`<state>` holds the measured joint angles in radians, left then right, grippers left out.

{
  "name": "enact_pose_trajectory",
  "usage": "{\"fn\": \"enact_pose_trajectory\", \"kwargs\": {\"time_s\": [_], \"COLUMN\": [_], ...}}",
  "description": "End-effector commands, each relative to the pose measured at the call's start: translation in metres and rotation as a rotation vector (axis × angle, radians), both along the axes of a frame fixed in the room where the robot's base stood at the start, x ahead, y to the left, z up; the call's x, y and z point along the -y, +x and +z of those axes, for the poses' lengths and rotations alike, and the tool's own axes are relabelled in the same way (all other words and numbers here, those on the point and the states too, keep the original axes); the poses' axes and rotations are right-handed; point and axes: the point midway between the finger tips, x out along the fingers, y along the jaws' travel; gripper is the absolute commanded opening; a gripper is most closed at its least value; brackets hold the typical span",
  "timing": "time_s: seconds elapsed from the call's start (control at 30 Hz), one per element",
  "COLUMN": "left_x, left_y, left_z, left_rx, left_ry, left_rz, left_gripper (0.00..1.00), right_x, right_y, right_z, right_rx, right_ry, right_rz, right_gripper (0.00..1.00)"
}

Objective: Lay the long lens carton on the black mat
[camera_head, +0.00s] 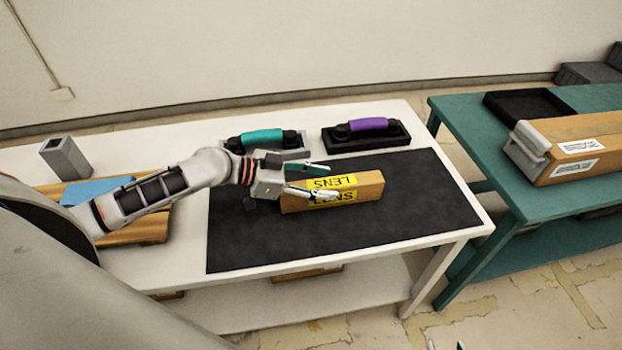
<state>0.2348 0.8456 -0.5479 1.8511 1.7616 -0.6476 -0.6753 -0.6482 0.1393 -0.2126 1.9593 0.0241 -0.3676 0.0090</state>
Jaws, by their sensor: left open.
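The long lens carton (368,187) is a brown box with a yellow "LENS" label. It appears to lie flat on the black mat (420,215), near the mat's middle, with its length running left to right. My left gripper (322,182) reaches in from the left and is open at the carton's left half. One finger shows near the carton's far upper edge and the other in front of its label. I cannot tell whether the fingers touch it. Two small pale tips at the bottom edge may be my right gripper (446,345); the rest is cut off.
Teal-handled (262,137) and purple-handled (368,125) tools stand behind the mat on the white table (130,143). A grey hollow block (66,158) and a wooden board with a blue item (97,190) are left. A green table (470,110) with a large carton (570,147) stands right.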

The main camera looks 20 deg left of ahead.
Motion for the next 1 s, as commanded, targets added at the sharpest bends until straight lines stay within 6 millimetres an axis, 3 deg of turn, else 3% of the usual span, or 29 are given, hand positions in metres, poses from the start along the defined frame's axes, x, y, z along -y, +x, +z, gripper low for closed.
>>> {"fn": "enact_pose_trajectory", "kwargs": {"time_s": [0.17, 0.6, 1.0], "left_x": [-0.015, -0.076, -0.092], "left_y": [-0.009, -0.052, -0.062], "left_z": [0.005, 0.035, 0.047], "left_rx": [-0.002, -0.005, 0.000], "left_ry": [0.004, 0.002, 0.000], "left_rz": [0.001, 0.000, -0.001], "left_gripper": [0.47, 0.47, 0.47], "right_x": [0.000, 0.000, 0.000], "right_y": [0.001, -0.004, -0.005], "right_z": [0.000, -0.024, -0.027], "right_rx": [0.006, -0.010, -0.013], "right_ry": [0.002, 0.000, 0.000], "right_rz": [-0.001, 0.000, -0.001], "right_gripper": [0.40, 0.40, 0.40]}}
